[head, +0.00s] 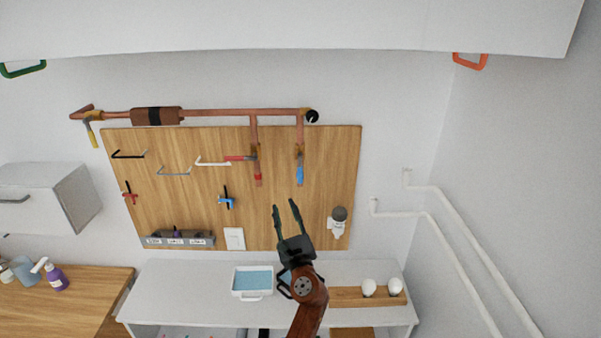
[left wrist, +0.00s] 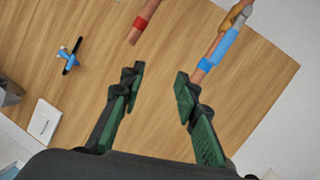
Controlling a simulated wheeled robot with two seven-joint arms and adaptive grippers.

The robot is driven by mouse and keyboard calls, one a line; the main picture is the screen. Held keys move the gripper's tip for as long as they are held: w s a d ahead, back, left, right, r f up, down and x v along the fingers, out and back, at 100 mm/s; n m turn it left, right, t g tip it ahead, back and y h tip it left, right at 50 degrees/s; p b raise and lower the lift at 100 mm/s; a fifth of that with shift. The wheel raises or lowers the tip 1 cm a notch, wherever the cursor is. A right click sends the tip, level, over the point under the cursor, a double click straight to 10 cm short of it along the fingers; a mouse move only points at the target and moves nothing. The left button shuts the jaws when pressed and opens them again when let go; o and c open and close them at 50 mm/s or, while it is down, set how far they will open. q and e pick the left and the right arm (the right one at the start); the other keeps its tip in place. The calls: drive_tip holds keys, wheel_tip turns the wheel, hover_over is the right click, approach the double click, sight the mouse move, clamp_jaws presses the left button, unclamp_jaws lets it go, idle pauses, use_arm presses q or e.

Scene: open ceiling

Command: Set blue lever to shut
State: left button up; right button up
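The blue lever (head: 299,173) is on the right-hand copper pipe stub that comes down over the wooden wall board. Its handle appears to hang down along the pipe; in the left wrist view the pale blue handle (left wrist: 224,44) lies along the pipe, above a blue band. My left gripper (head: 284,204) is below and slightly left of the lever, apart from it. In the left wrist view its two green-padded fingers (left wrist: 160,72) are spread with nothing between them. My right gripper is in neither view.
A red lever (head: 238,158) sticks out leftward from the neighbouring pipe stub. Hooks and small valves (head: 227,198) are on the board (head: 180,212). A socket device (head: 338,220) is at the lower right. Below are a white counter (head: 180,278) and a tray (head: 252,293).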

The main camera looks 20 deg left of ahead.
sight(301, 173)
use_arm(q)
drive_tip(key=w+d+r+m+t, duration=0.2)
drive_tip(key=d+r+m, duration=0.2)
drive_tip(key=d+r, duration=0.3)
drive_tip(key=shift+h, duration=0.3)
drive_tip(key=x, duration=0.2)
drive_tip(key=p+x, duration=0.1)
drive_tip(key=x, duration=0.2)
drive_tip(key=a+x, duration=0.1)
drive_tip(key=x, duration=0.1)
drive_tip(key=shift+s+r+p, duration=0.2)
drive_tip(key=shift+r+p, duration=0.1)
drive_tip(key=shift+p, duration=0.1)
drive_tip(key=shift+w+a+r, duration=0.1)
drive_tip(key=shift+w+a, duration=0.05)
drive_tip(key=shift+w, duration=0.15)
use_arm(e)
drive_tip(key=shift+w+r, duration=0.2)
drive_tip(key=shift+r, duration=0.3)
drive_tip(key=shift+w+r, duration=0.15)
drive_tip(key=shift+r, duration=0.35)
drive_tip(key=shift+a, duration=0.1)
use_arm(q)
clamp_jaws()
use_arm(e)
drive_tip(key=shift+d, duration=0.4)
